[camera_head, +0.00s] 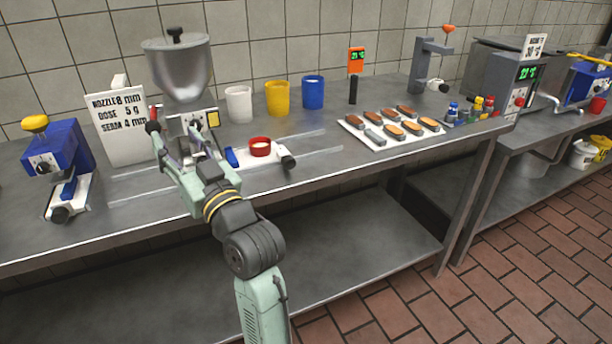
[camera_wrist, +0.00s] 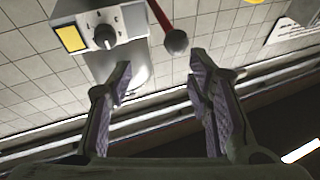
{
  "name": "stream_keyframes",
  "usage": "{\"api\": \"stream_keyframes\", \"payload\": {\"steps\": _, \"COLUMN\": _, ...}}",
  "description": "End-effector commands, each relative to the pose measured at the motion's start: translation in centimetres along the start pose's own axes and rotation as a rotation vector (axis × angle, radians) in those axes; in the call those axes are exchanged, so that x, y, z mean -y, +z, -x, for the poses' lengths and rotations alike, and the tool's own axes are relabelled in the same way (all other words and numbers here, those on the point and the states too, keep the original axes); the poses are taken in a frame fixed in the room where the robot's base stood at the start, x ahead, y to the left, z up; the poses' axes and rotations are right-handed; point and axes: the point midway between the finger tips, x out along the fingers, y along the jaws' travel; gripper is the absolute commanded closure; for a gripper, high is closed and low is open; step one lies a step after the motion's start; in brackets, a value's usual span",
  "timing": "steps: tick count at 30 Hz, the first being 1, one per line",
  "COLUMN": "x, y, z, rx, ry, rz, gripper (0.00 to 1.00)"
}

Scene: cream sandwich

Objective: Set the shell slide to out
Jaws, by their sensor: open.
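Neither view shows a label reading "shell slide", so I cannot tell for sure which part it is. A white slide with a blue end and a dark knob (camera_head: 286,160) lies on the bench right of my gripper, with a red cup (camera_head: 260,147) on it. Another white slide with a dark knob (camera_head: 61,212) sits under the blue machine at left. My gripper (camera_head: 174,140) is open in front of the hopper machine (camera_head: 180,72). In the wrist view, my open fingers (camera_wrist: 160,68) point toward a red lever with a dark ball (camera_wrist: 176,42); nothing is between them.
A blue machine with a yellow knob (camera_head: 50,150) and a sign (camera_head: 116,120) stand at left. White, yellow and blue cups (camera_head: 277,98) stand behind. A tray of éclair shells (camera_head: 352,123) lies right. The bench's front strip looks free.

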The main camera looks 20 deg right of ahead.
Motion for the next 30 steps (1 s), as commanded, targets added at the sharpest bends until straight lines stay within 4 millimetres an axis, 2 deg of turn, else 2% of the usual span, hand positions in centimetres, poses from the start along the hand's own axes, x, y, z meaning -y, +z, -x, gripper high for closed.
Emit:
{"api": "stream_keyframes", "payload": {"steps": 1, "x": -4.9, "y": 1.7, "z": 2.3, "rx": 0.063, "ry": 0.077, "rz": -0.004, "gripper": 0.54}}
{"api": "stream_keyframes", "payload": {"steps": 3, "x": -9.9, "y": 3.5, "z": 5.5, "rx": 0.137, "ry": 0.155, "rz": -0.017, "gripper": 0.54}}
{"api": "stream_keyframes", "payload": {"steps": 6, "x": -15.0, "y": 5.3, "z": 10.1, "rx": 0.216, "ry": 0.241, "rz": -0.043, "gripper": 0.54}}
{"api": "stream_keyframes", "payload": {"steps": 9, "x": -18.0, "y": 6.4, "z": 13.6, "rx": 0.265, "ry": 0.296, "rz": -0.066, "gripper": 0.54}}
{"api": "stream_keyframes", "payload": {"steps": 12, "x": -19.4, "y": 6.9, "z": 15.4, "rx": 0.289, "ry": 0.322, "rz": -0.081, "gripper": 0.54}}
{"api": "stream_keyframes", "payload": {"steps": 14, "x": -19.7, "y": 7.0, "z": 15.8, "rx": 0.295, "ry": 0.328, "rz": -0.085, "gripper": 0.54}}
{"api": "stream_keyframes", "payload": {"steps": 17, "x": -20.1, "y": 7.2, "z": 15.1, "rx": 0.298, "ry": 0.328, "rz": -0.087, "gripper": 0.54}}
{"api": "stream_keyframes", "payload": {"steps": 30, "x": -22.4, "y": 9.4, "z": 7.9, "rx": 0.297, "ry": 0.328, "rz": -0.085, "gripper": 0.54}}
